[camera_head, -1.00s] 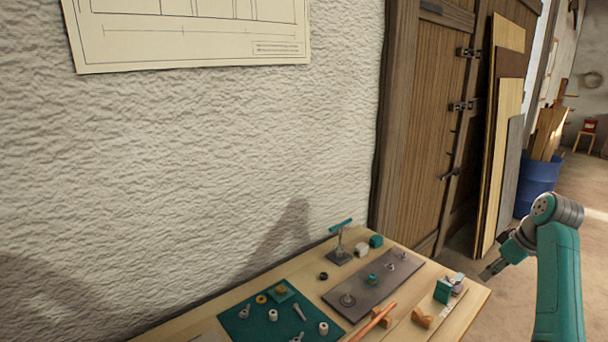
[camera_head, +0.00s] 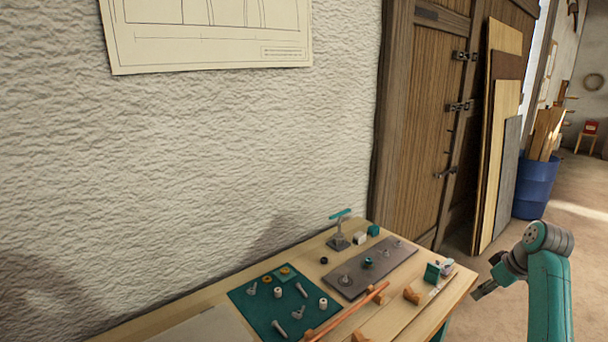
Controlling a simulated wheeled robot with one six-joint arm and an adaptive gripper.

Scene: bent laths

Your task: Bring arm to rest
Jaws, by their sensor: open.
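My arm (camera_head: 549,290) shows at the lower right, teal with a grey joint at its top. My gripper (camera_head: 482,291) is at its left end, dark and small, beside the right edge of the workbench (camera_head: 210,308). It is open, and I see nothing held in it. The fingertips are small in this view.
A teal mat (camera_head: 262,312) with several small parts and a grey plate (camera_head: 345,283) with pegs lie on the bench. An orange rod (camera_head: 350,312) rests on wooden blocks. Boards (camera_head: 502,150) lean by a wooden door (camera_head: 425,110). Floor at right (camera_head: 590,250) is open.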

